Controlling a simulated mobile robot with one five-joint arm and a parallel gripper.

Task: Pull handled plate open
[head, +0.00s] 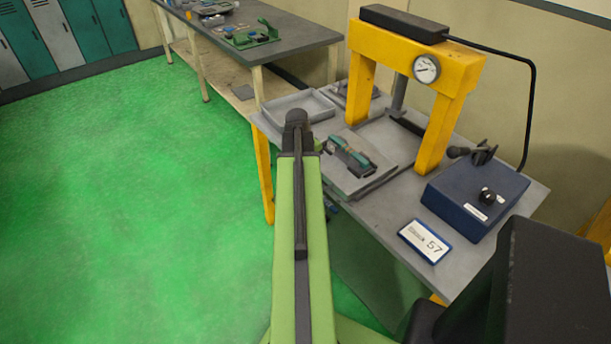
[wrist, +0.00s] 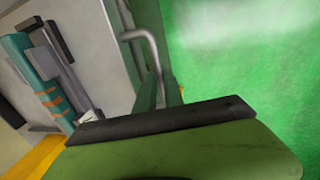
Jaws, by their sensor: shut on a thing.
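The handled plate (head: 379,180) is a grey slab on the press table, bearing a device with teal and dark parts. Its grey surface also shows in the wrist view (wrist: 92,55), with the teal device at left. A bent grey metal handle (wrist: 150,45) stands out at the plate's right edge. My gripper (wrist: 163,108), with a green jaw and dark pad, is shut at the handle's lower end. The exact contact is hidden behind the pad. In the head view my arm covers much of the plate's left side and the gripper.
A yellow press frame (head: 437,120) with a gauge stands behind the plate. A blue control box (head: 472,196) and a number sign (head: 425,241) are at right. A grey tray (head: 298,108) lies beyond my arm. Green floor (head: 130,200) at left is clear.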

